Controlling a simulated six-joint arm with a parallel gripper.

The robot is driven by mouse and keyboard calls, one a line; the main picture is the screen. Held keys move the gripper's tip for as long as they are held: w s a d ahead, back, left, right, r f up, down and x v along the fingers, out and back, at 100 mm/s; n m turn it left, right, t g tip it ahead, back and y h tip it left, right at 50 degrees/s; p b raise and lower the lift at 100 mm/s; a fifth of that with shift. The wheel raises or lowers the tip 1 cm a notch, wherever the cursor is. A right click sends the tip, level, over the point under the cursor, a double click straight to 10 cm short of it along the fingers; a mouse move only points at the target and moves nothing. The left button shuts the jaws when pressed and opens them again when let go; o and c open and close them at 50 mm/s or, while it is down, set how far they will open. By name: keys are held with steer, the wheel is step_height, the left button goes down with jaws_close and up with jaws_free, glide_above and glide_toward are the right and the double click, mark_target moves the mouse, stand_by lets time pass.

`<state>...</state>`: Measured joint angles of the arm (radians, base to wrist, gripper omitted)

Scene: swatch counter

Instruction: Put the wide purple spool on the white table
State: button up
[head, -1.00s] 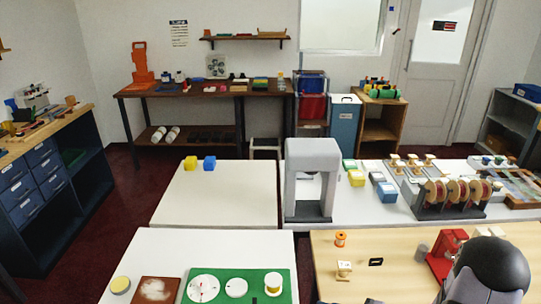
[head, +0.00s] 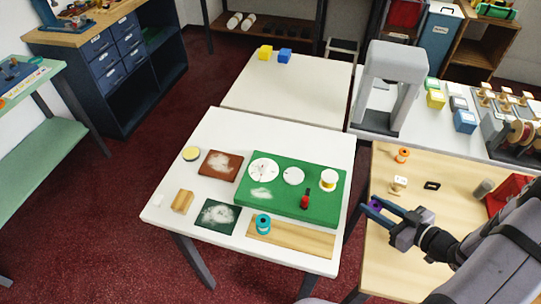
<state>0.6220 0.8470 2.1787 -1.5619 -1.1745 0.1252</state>
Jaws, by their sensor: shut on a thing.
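The purple spool (head: 376,204) is small in the head view and partly hidden between the blue fingers of my gripper (head: 371,207). My gripper is shut on it and holds it near the left edge of the light wooden table. The white table (head: 222,128) stands to the left of my gripper, and several things lie on it. Another white table (head: 310,95) stands behind it. I cannot tell the spool's exact height or tilt.
A green board (head: 235,184) with white discs, a white-and-yellow spool and a red item covers the white table's right half. Bare white surface shows at the table's back and left. An orange spool (head: 402,155) stands on the wooden table.

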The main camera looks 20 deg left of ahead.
steer(key=w+a+r+m+t+h+b, duration=0.1)
steer(key=w+a+r+m, duration=0.15)
steer(key=w, duration=0.65)
steer(key=w+a+r+m+t+h, duration=0.1)
steer(key=w+r+t+h, duration=0.15)
steer(key=w, duration=0.65)
steer(key=w+a+r+m+t+h+b, duration=0.15)
steer(key=w+a+r+m+h, duration=0.35)
steer(key=w+a+r, duration=0.55)
steer(key=m+h+b, duration=0.2)
steer(key=b, duration=0.1)
glide_above(239, 152)
step_height(239, 152, down, 3)
steer(key=shift+f+p, duration=0.3)
steer(key=shift+f, duration=4.75)
steer(key=shift+f, duration=0.1)
